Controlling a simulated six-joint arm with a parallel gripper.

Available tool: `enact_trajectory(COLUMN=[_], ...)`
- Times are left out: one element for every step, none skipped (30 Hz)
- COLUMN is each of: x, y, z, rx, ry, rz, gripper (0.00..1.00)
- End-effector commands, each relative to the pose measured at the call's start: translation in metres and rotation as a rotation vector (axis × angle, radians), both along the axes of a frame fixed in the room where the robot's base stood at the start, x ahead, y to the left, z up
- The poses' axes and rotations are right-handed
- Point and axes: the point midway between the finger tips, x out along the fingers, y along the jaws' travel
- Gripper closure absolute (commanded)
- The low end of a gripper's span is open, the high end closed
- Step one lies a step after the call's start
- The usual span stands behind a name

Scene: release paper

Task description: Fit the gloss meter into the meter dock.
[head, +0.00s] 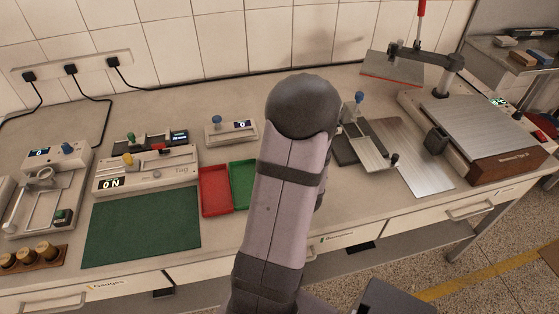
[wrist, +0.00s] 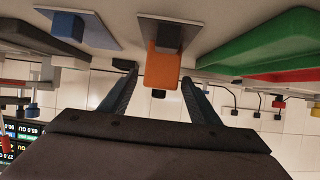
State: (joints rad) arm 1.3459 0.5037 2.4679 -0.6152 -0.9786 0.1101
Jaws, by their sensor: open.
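My gripper (wrist: 158,78) shows in the wrist view with two dark fingers spread apart. An orange block (wrist: 163,66) appears between the fingertips, with gaps on both sides. It joins or overlaps a dark grey block (wrist: 168,33) on a flat blue-grey plate (wrist: 194,33). No label tells whether this is the gloss meter. I cannot tell for sure which fixture is the meter dock. In the head view my arm hides the gripper and what lies at it.
Red (head: 215,190) and green (head: 242,185) trays lie left of my arm, beside a green mat (head: 143,229). A Tag device (head: 148,173) stands behind the mat. A metal-topped instrument (head: 462,122) stands at right. Another plate (wrist: 104,32) with a blue block (wrist: 66,25) shows in the wrist view.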

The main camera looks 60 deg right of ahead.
Motion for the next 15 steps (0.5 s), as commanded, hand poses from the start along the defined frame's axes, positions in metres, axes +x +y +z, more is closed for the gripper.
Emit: enact_trajectory(x=[0.000,0.000,0.001,0.002,0.003,0.004,0.006,0.008,0.010,0.013,0.015,0.018,0.020,0.022,0.025], y=[0.000,-0.001,-0.001,-0.002,-0.003,-0.004,-0.006,-0.007,-0.011,-0.013,-0.015,-0.018,-0.020,-0.023,-0.025], z=[0.000,0.000,0.000,0.000,0.000,-0.001,-0.002,-0.003,-0.004,-0.005,-0.006,-0.007,-0.009,-0.010,-0.013], rx=[0.000,0.000,-0.001,-0.001,-0.001,0.000,0.000,0.001,0.000,0.001,0.001,0.001,0.001,0.000,0.000], ry=[0.000,0.000,0.001,0.001,0.000,0.000,0.000,0.001,0.000,0.000,0.001,0.001,0.001,0.000,0.001], rz=[0.000,0.000,0.000,0.000,0.000,0.001,0.002,0.002,0.001,0.001,0.002,0.002,0.002,0.001,0.001], gripper=[0.44,0.44,0.44,0.44,0.44,0.44,0.44,0.44,0.44,0.44,0.44,0.44,0.44,0.44,0.44])
